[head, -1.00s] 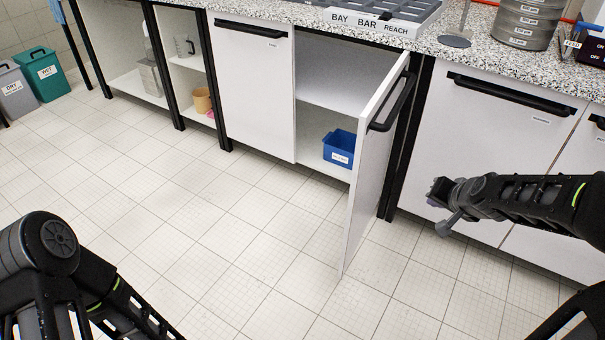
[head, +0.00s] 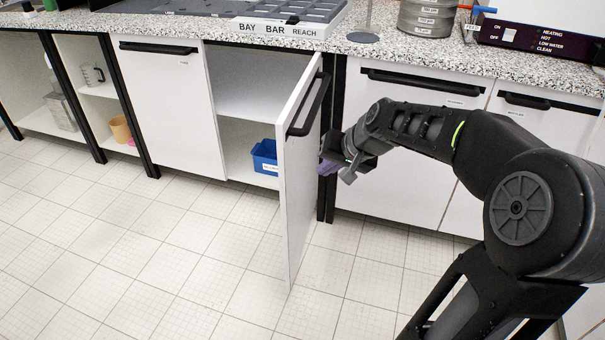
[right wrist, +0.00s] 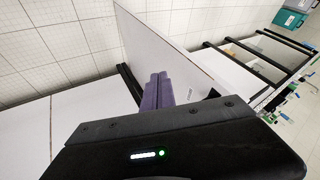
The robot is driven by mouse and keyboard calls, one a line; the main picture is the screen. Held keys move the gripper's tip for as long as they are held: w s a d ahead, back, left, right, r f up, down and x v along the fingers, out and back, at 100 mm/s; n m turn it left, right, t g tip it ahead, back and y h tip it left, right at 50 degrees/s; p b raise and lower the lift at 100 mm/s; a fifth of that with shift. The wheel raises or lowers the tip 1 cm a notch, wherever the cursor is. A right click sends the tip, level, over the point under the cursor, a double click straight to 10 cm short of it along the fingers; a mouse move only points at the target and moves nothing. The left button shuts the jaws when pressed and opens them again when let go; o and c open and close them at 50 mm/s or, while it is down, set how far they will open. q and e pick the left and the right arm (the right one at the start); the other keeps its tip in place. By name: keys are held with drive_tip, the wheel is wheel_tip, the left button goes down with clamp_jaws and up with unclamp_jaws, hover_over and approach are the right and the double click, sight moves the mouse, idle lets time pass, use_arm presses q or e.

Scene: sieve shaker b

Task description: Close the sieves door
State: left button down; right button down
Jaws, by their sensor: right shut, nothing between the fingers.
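The open cabinet door (head: 298,185) is a white panel with a black bar handle (head: 308,104), swung out towards me from the cabinet. In the right wrist view the door (right wrist: 180,55) stands edge-up just beyond my fingers. My right gripper (head: 334,165) is shut and empty, close to the right of the door's outer face, below the handle. Its purple-grey fingers (right wrist: 157,90) lie together in the right wrist view. Whether they touch the door I cannot tell. My left gripper is out of view.
Inside the open cabinet is a blue bin (head: 264,157). A closed white door (head: 170,110) is to its left and closed fronts are to its right. The speckled counter (head: 400,55) above holds a grey tray (head: 300,12) and stacked sieves (head: 427,18). The floor in front is clear.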

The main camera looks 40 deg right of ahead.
drive_tip(key=b, duration=0.2)
approach(287, 183)
wheel_tip(287, 183, down, 4)
drive_tip(key=d, duration=0.3)
drive_tip(key=shift+w+a+p, duration=0.45)
drive_tip(key=shift+w+a, duration=0.95)
drive_tip(key=shift+w, duration=0.1)
